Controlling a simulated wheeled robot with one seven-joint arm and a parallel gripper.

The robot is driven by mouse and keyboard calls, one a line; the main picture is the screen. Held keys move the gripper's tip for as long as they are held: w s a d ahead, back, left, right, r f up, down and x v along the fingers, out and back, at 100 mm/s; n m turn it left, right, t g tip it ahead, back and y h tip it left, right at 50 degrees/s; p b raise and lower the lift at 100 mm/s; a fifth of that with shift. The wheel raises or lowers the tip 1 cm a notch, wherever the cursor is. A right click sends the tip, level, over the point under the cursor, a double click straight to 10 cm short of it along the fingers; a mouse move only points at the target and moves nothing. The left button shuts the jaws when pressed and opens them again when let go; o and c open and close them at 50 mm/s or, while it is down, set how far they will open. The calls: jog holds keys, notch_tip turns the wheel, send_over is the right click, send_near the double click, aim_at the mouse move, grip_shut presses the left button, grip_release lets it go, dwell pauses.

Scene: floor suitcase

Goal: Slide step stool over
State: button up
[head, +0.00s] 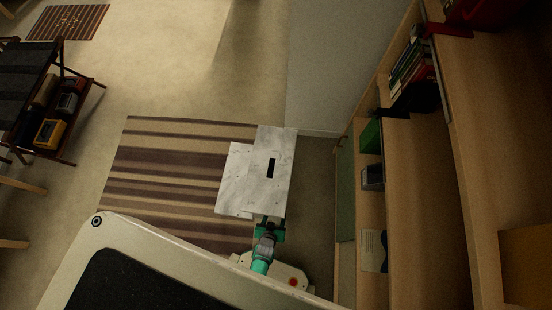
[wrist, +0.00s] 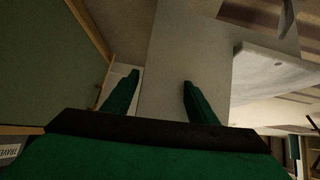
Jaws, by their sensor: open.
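The step stool (head: 280,147) is pale grey-white with a marbled look. It has a dark slot in its top and a lower step on its left side, and it stands at the right end of the striped rug. My gripper (head: 270,220) is at the stool's near edge. In the wrist view my gripper (wrist: 160,79) has two green fingers spread apart, with a flat pale panel of the stool (wrist: 186,45) ahead of them. The right finger overlaps the panel and the left one is near its left edge. I cannot tell whether they touch it.
The striped rug (head: 165,165) lies left of the stool. A wooden shelf unit (head: 425,150) with books and boxes runs along the right, with a narrow floor strip between. A pale wall (head: 335,65) stands behind. A dark rack (head: 62,110) is far left. Open floor lies beyond the rug.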

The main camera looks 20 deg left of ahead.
jog(key=shift+x, duration=1)
grip_shut()
